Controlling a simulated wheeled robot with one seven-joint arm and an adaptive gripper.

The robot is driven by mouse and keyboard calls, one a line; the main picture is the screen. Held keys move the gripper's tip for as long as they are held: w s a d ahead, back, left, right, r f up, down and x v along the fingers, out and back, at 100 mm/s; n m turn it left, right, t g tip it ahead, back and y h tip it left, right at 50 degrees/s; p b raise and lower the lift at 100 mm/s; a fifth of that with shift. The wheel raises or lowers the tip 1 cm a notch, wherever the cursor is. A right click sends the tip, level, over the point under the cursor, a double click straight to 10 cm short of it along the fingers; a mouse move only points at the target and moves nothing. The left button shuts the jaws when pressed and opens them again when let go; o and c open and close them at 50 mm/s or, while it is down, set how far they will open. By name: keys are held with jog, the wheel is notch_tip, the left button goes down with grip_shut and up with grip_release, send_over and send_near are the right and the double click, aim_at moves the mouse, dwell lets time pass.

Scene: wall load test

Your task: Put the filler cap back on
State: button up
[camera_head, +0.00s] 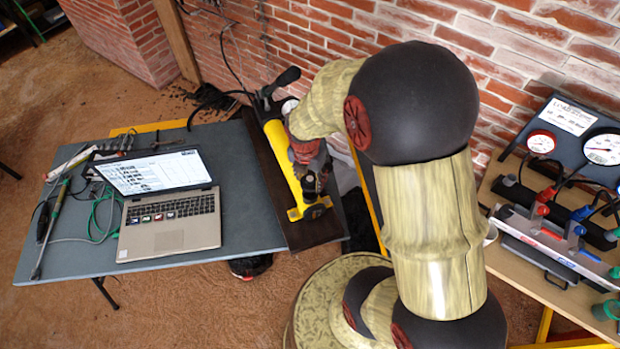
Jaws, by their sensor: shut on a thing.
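A yellow hand pump (276,145) lies on a dark board, its black handle at the far end and its yellow foot (318,211) at the near end. My gripper (310,186) points down over the near end of the pump. It is shut on a small dark thing, which I take to be the filler cap; the fingers and wrist mostly hide it. The filler opening is not visible, and I cannot tell whether the cap touches the pump.
The dark board (262,190) lies along the right side of a grey table (50,255). An open laptop (170,215) and cables are to its left. A brick wall stands behind. At right, a wooden bench (520,258) holds gauges (603,148) and valves.

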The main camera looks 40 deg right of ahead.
jog(key=shift+f+b, duration=1.6)
jog(key=shift+f, duration=0.95)
jog(key=shift+r+p, duration=0.1)
jog(key=shift+p, duration=0.45)
jog(key=shift+f+p, duration=0.25)
jog(key=shift+p, duration=0.2)
dwell(0.9)
jog(key=o, duration=1.1)
jog(key=shift+o, duration=1)
jog(key=o, duration=0.3)
jog(key=shift+r, duration=0.1)
